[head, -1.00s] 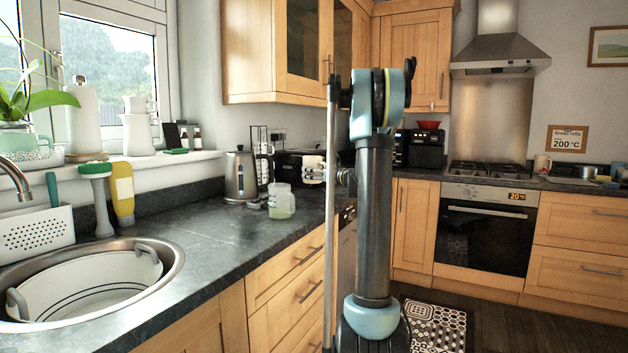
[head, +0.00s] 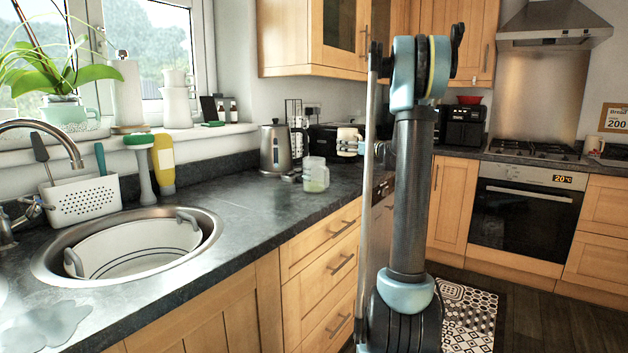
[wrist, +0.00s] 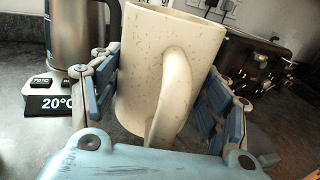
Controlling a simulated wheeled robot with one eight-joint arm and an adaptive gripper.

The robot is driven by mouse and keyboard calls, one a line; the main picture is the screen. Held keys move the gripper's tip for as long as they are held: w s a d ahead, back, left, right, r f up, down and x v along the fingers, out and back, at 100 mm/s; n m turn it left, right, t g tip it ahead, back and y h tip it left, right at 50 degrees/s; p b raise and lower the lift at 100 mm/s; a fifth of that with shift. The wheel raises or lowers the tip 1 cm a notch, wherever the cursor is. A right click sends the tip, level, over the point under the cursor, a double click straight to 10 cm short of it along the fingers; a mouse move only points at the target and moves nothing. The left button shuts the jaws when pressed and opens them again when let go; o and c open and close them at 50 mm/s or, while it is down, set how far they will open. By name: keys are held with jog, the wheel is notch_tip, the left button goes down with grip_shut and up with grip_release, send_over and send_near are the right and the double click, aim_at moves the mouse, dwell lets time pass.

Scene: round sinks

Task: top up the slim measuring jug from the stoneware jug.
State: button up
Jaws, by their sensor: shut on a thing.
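The stoneware jug (wrist: 140,75) is cream with dark speckles. In the wrist view its handle faces me and it looks roughly upright. My gripper (wrist: 165,100) is shut on it, with blue-padded fingers on both sides. In the head view the stoneware jug (head: 347,134) is small and partly covered by my gripper (head: 352,148), above the counter. A clear measuring jug (head: 316,175) with pale yellow-green liquid low inside stands on the counter, below and left of the held jug. The measuring jug does not show in the wrist view.
A steel kettle (head: 275,148) stands behind and left of the measuring jug. A dark toaster (head: 326,138) is behind the held jug. The sink with a white basin (head: 140,250) is at left. The counter (head: 245,200) between sink and measuring jug is clear.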

jog(key=shift+s, duration=0.1)
jog(key=s+f+n+g+y, duration=0.3)
jog(key=s+g, duration=0.3)
jog(key=s, duration=0.3)
jog(key=s+f+n+g+y, duration=0.3)
jog(key=s+n+g+y, duration=0.1)
jog(key=s, duration=0.6)
jog(key=shift+s+a+n+g, duration=0.25)
jog(key=shift+a+n+g, duration=0.1)
jog(key=shift+n+g, duration=0.6)
jog(key=shift+a, duration=0.1)
jog(key=shift+w+a+r+g+h, duration=0.1)
jog(key=shift+a+r+h, duration=0.3)
jog(key=shift+h, duration=0.4)
jog(key=shift+w+a+r+g+h, duration=0.15)
jog(key=shift+a+r+h, duration=0.25)
jog(key=shift+h, duration=0.4)
jog(key=shift+s+a+r+g+h, duration=0.1)
jog(key=shift+a+r+h, duration=0.15)
jog(key=shift+r+h, duration=0.4)
jog(key=shift+f+h, duration=0.1)
jog(key=shift+h, duration=0.15)
jog(key=shift+a+r+h, duration=0.2)
jog(key=shift+r+h, duration=0.05)
jog(key=shift+h, duration=0.05)
jog(key=shift+w+a+r, duration=0.1)
jog(key=shift+a+r, duration=0.05)
jog(key=shift+r, duration=0.05)
